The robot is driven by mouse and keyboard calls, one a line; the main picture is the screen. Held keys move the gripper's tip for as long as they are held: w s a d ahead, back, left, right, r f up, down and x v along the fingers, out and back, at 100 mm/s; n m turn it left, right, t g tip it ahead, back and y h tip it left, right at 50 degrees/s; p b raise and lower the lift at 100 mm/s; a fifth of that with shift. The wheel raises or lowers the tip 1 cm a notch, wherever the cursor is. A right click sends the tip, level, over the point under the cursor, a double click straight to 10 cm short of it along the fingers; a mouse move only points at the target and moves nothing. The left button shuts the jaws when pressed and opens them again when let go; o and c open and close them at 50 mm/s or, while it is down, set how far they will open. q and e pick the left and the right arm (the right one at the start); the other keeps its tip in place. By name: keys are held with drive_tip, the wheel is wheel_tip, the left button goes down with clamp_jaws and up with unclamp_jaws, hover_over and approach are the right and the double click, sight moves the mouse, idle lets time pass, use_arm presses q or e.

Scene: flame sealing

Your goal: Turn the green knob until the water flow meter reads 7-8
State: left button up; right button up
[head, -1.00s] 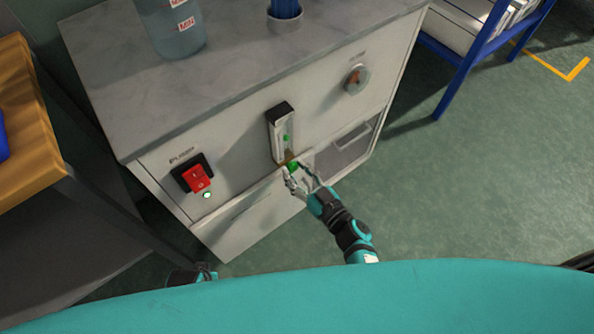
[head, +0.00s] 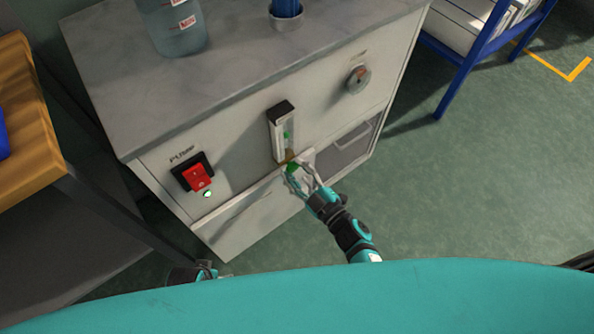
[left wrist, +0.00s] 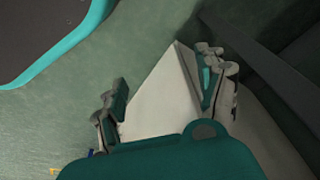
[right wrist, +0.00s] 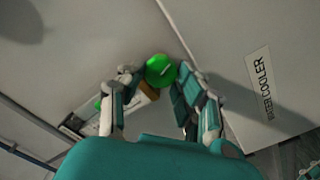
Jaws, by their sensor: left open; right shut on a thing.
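The flow meter (head: 282,133) is a narrow upright tube with a black top on the front of the grey machine. A small green float shows inside it; the scale is too small to read. The green knob (head: 291,169) sits at the meter's foot and shows large in the right wrist view (right wrist: 160,69). My right gripper (head: 297,174) is shut on the green knob, with a finger on either side of it. My left gripper (left wrist: 166,92) is open and empty, low beside the machine; only part of that arm shows at the bottom of the head view.
The red pump switch (head: 197,177) is left of the meter, with a lit green lamp (head: 207,194) below it. A round dial (head: 358,79) is at upper right. A bottle (head: 173,25) stands on top. A wooden table (head: 35,130) is at left.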

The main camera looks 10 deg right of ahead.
drive_tip(key=shift+f+n, duration=0.15)
drive_tip(key=shift+n, duration=0.45)
drive_tip(key=shift+s+n, duration=0.1)
drive_tip(key=shift+n, duration=0.3)
use_arm(q)
drive_tip(key=shift+s+r, duration=0.1)
drive_tip(key=shift+r, duration=0.6)
drive_tip(key=shift+w, duration=0.35)
use_arm(e)
drive_tip(key=o, duration=1.1)
use_arm(q)
drive_tip(key=shift+a, duration=0.1)
drive_tip(key=shift+s, duration=0.1)
use_arm(e)
drive_tip(key=v, duration=1.2)
